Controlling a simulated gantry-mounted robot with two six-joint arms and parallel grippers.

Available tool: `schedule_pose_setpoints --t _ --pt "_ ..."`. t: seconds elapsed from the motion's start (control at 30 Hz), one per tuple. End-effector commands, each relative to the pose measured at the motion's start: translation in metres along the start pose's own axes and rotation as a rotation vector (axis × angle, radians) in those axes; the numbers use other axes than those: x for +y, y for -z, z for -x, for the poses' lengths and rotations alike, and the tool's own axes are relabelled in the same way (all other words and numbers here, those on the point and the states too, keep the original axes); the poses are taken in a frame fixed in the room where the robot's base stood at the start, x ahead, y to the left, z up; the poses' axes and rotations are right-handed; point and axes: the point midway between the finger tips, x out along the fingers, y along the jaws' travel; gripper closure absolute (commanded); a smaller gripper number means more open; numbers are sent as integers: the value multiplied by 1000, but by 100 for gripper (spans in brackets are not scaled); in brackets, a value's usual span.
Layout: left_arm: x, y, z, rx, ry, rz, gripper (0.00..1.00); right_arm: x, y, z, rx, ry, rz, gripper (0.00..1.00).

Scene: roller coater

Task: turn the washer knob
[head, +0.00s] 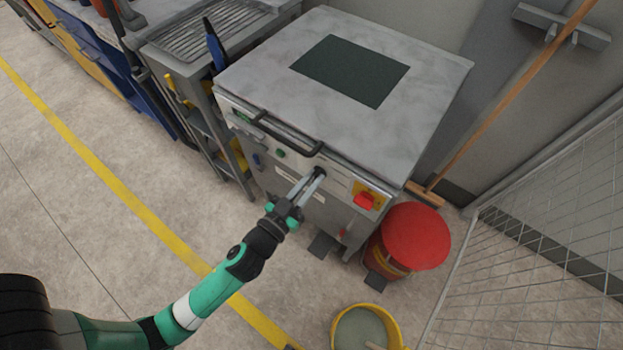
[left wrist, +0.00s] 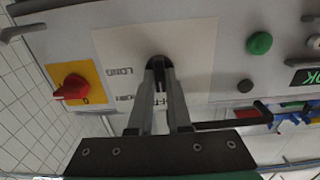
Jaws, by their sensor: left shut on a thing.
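The grey washer (head: 430,75) stands in the middle of the head view, with its control panel facing me. Its black knob (head: 320,171) sits on the panel, and in the left wrist view the knob (left wrist: 158,61) is on a pale plate with printed labels, partly legible as "LONG". My left gripper (head: 314,177) reaches the panel from the lower left. In the left wrist view its fingers (left wrist: 160,80) are on both sides of the knob, shut on it. The fingers hide part of the knob and some of the lettering. My right gripper is not in view.
A red switch (head: 365,201) on a yellow plate is right of the knob. A black handle bar (head: 285,135) juts out above it. A red-lidded drum (head: 415,237) and a yellow bucket (head: 398,325) stand at right. Mesh fencing (head: 545,230) is farther right. The floor at left is clear.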

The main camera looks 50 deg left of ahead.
Motion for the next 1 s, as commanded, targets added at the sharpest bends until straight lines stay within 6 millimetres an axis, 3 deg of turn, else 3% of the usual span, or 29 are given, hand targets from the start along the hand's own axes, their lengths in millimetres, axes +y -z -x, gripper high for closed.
schedule_pose_setpoints --t 0.47,1.0 --pt "1 0 0 0 0 -100 100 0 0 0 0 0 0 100" --pt "2 1 0 1 0 -531 100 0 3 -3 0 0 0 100"
